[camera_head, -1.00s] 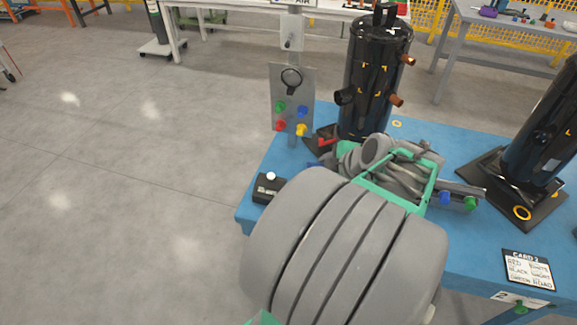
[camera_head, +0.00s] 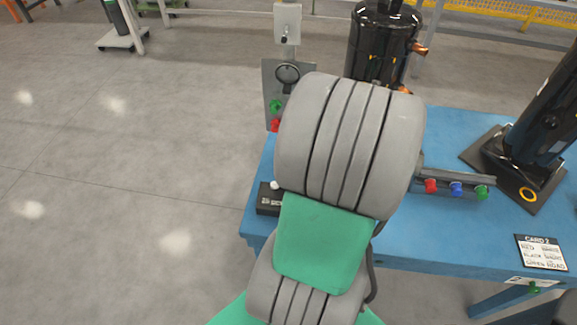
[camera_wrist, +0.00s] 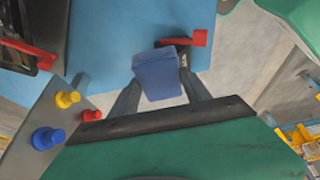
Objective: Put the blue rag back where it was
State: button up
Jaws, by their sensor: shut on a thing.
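The blue rag (camera_wrist: 157,72) shows in the wrist view as a small, folded, block-like blue piece. My gripper (camera_wrist: 158,85) is shut on it, with one dark finger on each side. The rag is in front of the blue pallet table (camera_wrist: 105,40); I cannot tell whether it touches the top. In the head view my arm hides the gripper and the rag. The blue table (camera_head: 440,235) shows there to the right of my arm.
A panel with knobs (camera_wrist: 50,125) stands close to my gripper; it is also in the head view (camera_head: 270,85). A red handle (camera_wrist: 188,38) is just beyond the rag. Black compressors (camera_head: 380,45) stand behind and at right. A plug rail (camera_head: 455,183) and a card (camera_head: 541,252) are on the table.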

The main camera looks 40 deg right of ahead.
jog(key=w+d+f, duration=0.1)
jog(key=w+f, duration=0.1)
jog(key=w+d+f, duration=0.2)
jog(key=w+f, duration=0.1)
jog(key=w+d+f, duration=0.2)
jog(key=shift+w+f, duration=0.35)
notch_tip(320, 180, down, 3)
jog(key=shift+w+d+f+p, duration=0.1)
jog(key=shift+w+f+p, duration=0.05)
jog(key=shift+p, duration=0.15)
jog(key=o, duration=1.2)
